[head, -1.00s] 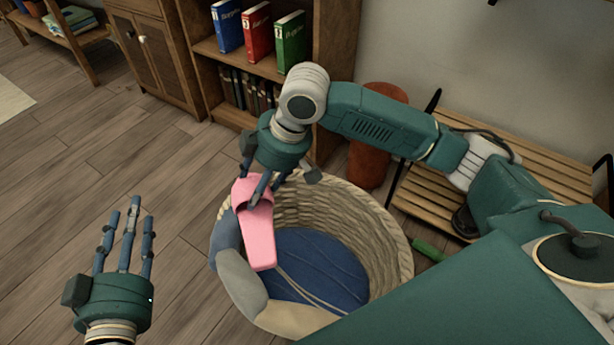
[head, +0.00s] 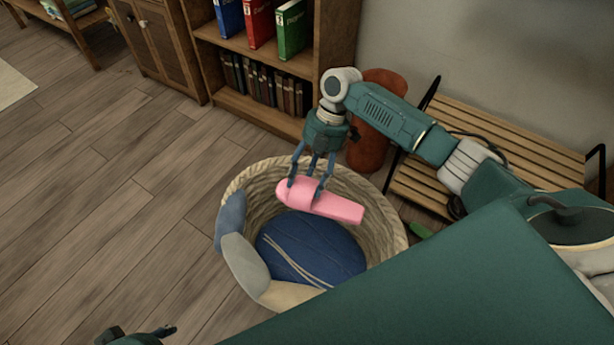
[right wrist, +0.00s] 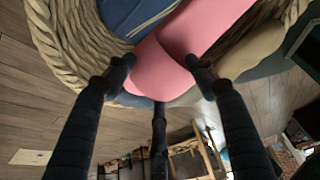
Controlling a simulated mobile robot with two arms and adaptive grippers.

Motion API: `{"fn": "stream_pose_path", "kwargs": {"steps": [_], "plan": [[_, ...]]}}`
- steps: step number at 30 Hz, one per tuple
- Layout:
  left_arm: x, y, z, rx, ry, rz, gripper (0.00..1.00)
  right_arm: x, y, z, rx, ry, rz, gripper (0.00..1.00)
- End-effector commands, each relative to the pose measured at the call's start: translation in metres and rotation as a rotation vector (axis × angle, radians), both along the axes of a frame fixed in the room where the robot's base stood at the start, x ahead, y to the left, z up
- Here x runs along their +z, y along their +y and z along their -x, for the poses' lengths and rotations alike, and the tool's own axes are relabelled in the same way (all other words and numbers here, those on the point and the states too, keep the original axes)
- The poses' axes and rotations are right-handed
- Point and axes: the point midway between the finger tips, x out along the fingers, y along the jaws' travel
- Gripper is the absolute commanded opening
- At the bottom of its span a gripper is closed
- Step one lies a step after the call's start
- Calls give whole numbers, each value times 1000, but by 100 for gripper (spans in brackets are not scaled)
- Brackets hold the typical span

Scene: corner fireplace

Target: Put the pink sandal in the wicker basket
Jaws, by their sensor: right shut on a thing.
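The pink sandal (head: 338,207) is held over the opening of the wicker basket (head: 392,218) in the head view. My right gripper (head: 308,186) is shut on the sandal near its strap end, fingers pointing down. The sandal also shows between the fingers in the right wrist view (right wrist: 172,62), with the basket's woven rim (right wrist: 62,42) beyond it. A blue round item (head: 305,250) lies inside the basket. Of my left gripper only a small part (head: 140,336) shows at the bottom edge; its fingers are mostly cut off.
Grey and beige padded shapes (head: 243,265) lie over the basket's left rim. A slatted wooden bench (head: 500,150) and a rust-coloured cylinder (head: 368,150) stand behind the basket, with a bookcase (head: 250,110) at the back. The floor at left is clear.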

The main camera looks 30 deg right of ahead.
Motion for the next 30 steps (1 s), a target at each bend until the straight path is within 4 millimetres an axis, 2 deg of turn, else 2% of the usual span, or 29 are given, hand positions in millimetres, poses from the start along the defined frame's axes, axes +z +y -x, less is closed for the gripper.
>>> {"fn": "stream_pose_path", "kwargs": {"steps": [1, 14, 23, 30], "plan": [[-2, -1, -4, -2, -19, 3, 40, -6, 0, 0, 0, -1, 0, 4], [13, -18, -63, -20, -247, 50, 40, -15, 0, 0, -1, -1, 1, 4], [30, -30, -99, -33, -403, 84, 40, -23, 0, 0, -1, -1, 1, 4], [51, -39, -126, -41, -537, 112, 40, -28, 0, 0, -1, -1, 1, 4]]}}
